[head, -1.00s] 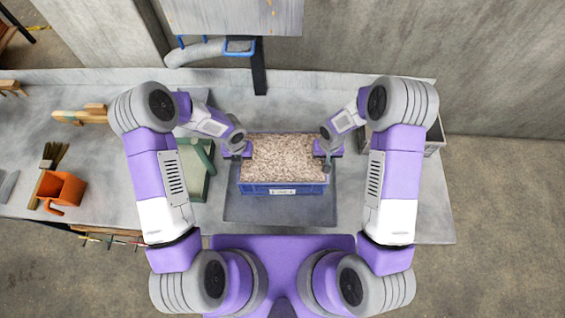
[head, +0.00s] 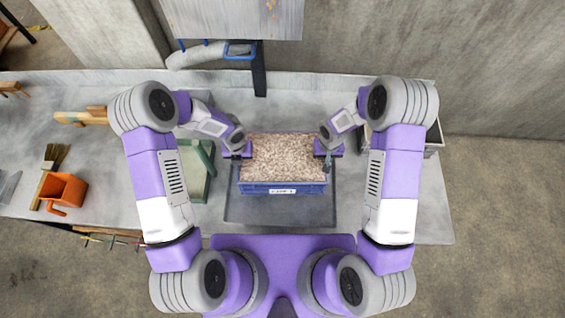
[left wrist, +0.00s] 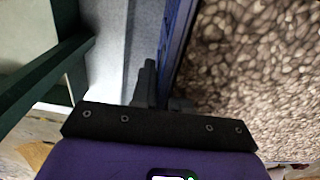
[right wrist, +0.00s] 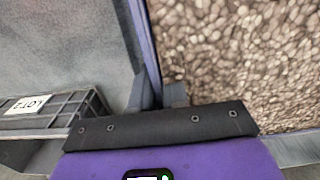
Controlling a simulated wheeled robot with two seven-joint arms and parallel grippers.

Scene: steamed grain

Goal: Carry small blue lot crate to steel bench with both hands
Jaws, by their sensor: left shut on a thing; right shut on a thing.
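The small blue lot crate (head: 262,188), full of pale brown grain (head: 283,158), is in the middle of the head view, over a dark grey mat or tray on the steel bench (head: 400,225). A white label shows on its near side. My left gripper (head: 242,152) is shut on its left wall, and my right gripper (head: 325,152) on its right wall. The left wrist view shows the fingers (left wrist: 163,98) straddling the blue wall; the right wrist view shows the same with the right fingers (right wrist: 160,95). I cannot tell whether the crate touches the surface below.
A green frame-like object (head: 196,165) stands close left of the crate. A grey crate (head: 434,140) is at the right, partly behind my arm. An orange scoop (head: 64,190) and a brush (head: 54,155) lie far left. A blue-handled pipe and post stand behind.

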